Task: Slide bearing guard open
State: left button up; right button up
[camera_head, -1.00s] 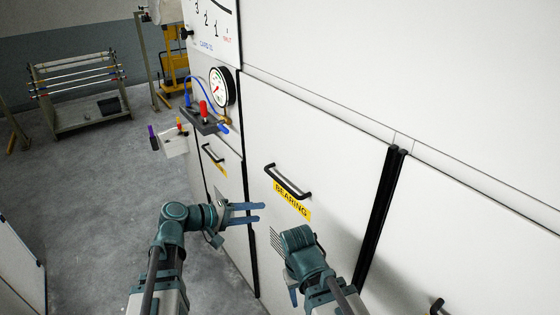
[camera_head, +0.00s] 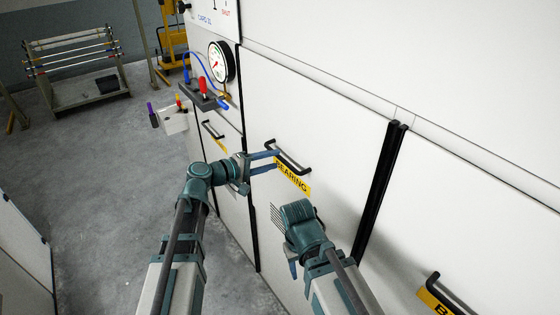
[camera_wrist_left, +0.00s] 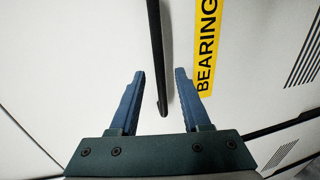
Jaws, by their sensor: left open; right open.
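The bearing guard (camera_head: 272,82) is a white panel with a black bar handle (camera_head: 293,162) and a yellow BEARING label (camera_head: 293,178) beneath it.
A pressure gauge (camera_head: 221,62) and a small shelf with a red-handled valve (camera_head: 203,87) stick out left of the guard. Black vertical strips (camera_head: 381,190) edge the panel on the right. Another handle (camera_head: 452,292) sits lower right.

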aim_at(280, 156)
pick_arm(q)
jog(key=shift+x, duration=1.9)
grip_shut()
jog(key=shift+b, duration=0.3)
